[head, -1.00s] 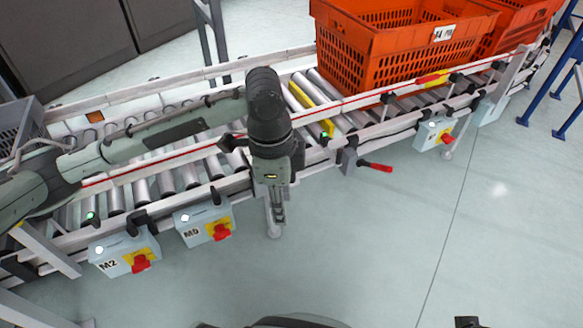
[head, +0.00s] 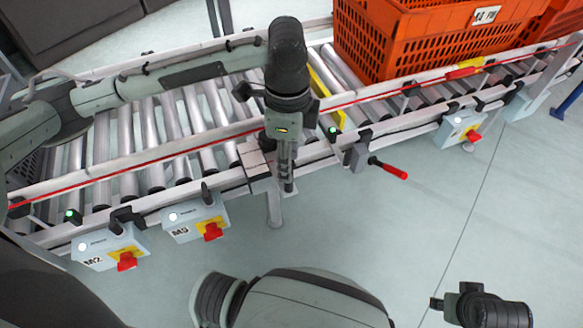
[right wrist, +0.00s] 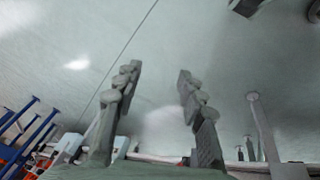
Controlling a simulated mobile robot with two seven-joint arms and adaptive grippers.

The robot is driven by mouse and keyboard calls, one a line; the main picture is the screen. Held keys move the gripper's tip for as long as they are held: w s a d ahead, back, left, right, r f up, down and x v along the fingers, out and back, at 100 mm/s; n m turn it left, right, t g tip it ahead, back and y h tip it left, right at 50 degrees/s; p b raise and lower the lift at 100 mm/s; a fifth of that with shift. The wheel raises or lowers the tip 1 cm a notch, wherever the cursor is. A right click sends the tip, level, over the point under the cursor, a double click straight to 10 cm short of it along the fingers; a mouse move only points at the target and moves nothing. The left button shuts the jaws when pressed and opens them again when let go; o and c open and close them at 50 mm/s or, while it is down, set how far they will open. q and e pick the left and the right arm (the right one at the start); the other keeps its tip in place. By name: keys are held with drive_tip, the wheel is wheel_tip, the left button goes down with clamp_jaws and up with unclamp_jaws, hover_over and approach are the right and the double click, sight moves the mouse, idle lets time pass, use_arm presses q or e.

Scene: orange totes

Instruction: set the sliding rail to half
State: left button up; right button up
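The rail with a red stripe (head: 216,140) runs along the near side of the roller conveyor; I cannot tell for sure whether this is the sliding rail. A clamp (head: 358,157) with a red handle (head: 388,168) sits on the conveyor's near side. My left gripper (head: 287,182) points down at the near rail, left of the clamp and apart from the red handle. Its fingers look narrow from this side, so their opening is unclear. My right gripper shows open and empty in the right wrist view (right wrist: 158,82), over floor. Its arm shows at the head view's lower right.
Orange totes (head: 385,65) stand on the conveyor at the upper right. Switch boxes M2 (head: 95,247) and M5 (head: 182,219) hang below the near side at left, another (head: 460,125) at right. The floor (head: 440,220) in front is clear.

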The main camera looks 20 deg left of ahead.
use_arm(q)
wheel_tip(320, 180, down, 5)
drive_tip(key=shift+s+f+b, duration=0.15)
drive_tip(key=shift+f+b, duration=0.05)
drive_tip(key=shift+b, duration=0.15)
drive_tip(key=shift+f, duration=0.4)
use_arm(e)
drive_tip(key=r, duration=0.3)
drive_tip(key=shift+s+d, duration=0.2)
drive_tip(key=shift+s, duration=0.2)
use_arm(q)
drive_tip(key=shift+c, duration=0.5)
clamp_jaws()
use_arm(e)
drive_tip(key=shift+w+a, duration=0.1)
